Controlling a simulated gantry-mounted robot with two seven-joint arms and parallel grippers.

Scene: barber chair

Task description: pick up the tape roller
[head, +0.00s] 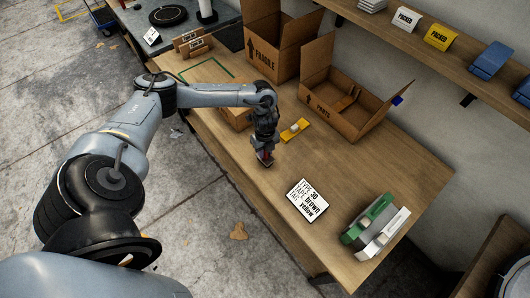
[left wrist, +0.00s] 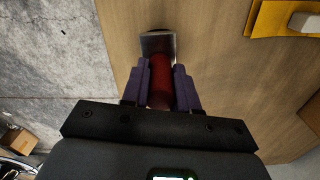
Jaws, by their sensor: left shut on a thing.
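My left gripper (head: 266,160) is shut on a red, cylindrical-handled tool, which I take to be the tape roller (left wrist: 160,82). In the left wrist view the red handle lies between the two purple-grey fingers (left wrist: 161,88), with a grey metal end (left wrist: 158,43) beyond them. In the head view the tool shows only as a small red and dark piece under the gripper, near the table's front edge. I cannot tell whether it touches the wooden table (head: 245,150). My right gripper is not in view.
A yellow piece with a pale block (head: 295,130) lies right of the gripper. Open cardboard boxes marked FRAGILE (head: 270,58) and PARTS (head: 325,107) stand behind. A printed card (head: 308,201) and a green and white item (head: 375,228) are at the right. Table between is clear.

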